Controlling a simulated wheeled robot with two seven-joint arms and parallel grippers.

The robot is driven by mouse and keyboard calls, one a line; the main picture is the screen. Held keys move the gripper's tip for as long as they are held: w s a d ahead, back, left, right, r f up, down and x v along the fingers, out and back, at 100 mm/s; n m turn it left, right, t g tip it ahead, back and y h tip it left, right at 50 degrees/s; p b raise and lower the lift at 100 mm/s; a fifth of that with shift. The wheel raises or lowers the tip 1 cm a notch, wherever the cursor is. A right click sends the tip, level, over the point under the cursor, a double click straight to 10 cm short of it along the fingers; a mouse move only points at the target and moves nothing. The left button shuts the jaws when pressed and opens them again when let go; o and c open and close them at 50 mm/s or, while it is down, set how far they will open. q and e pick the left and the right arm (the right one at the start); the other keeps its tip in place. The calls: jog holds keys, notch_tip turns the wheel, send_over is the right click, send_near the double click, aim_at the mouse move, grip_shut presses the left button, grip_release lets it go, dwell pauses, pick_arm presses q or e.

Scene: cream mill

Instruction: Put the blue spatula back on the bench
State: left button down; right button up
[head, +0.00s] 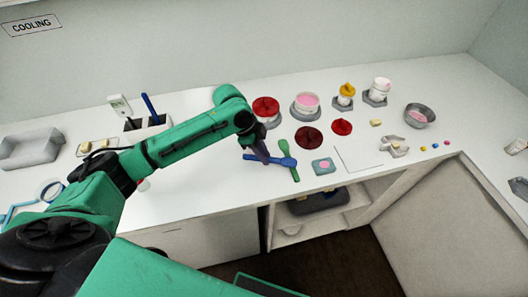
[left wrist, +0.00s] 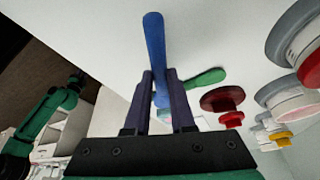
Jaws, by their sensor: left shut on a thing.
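My left gripper (head: 261,156) is shut on the blue spatula (head: 278,161), low over the white bench (head: 215,185) near its front edge. In the left wrist view the blue spatula (left wrist: 154,50) stands out between the two dark fingers of my left gripper (left wrist: 158,78). Its far end points up in that view, and the fingers hide part of it. I cannot tell whether it touches the bench. A green spatula (head: 284,147) lies close by and crosses the blue one in the head view. My right gripper does not show clearly in either view.
A teal block with a pink top (head: 324,167) and a white sheet (head: 358,157) lie to the right. A holder with a blue handle (head: 149,108) stands back left. Bare bench lies left of the spatulas.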

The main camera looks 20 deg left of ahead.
pick_arm(q)
jog(key=shift+w+f, duration=0.1)
jog(key=shift+f, duration=0.3)
jog(key=shift+f, duration=0.15)
jog(key=c, duration=0.8)
grip_release()
jog(key=shift+o, duration=0.2)
jog(key=w+b+v, duration=0.1)
jog(key=b+v, duration=0.1)
jog(key=v, duration=1.1)
jog(key=shift+s+d, duration=0.2)
jog(key=shift+s, duration=0.25)
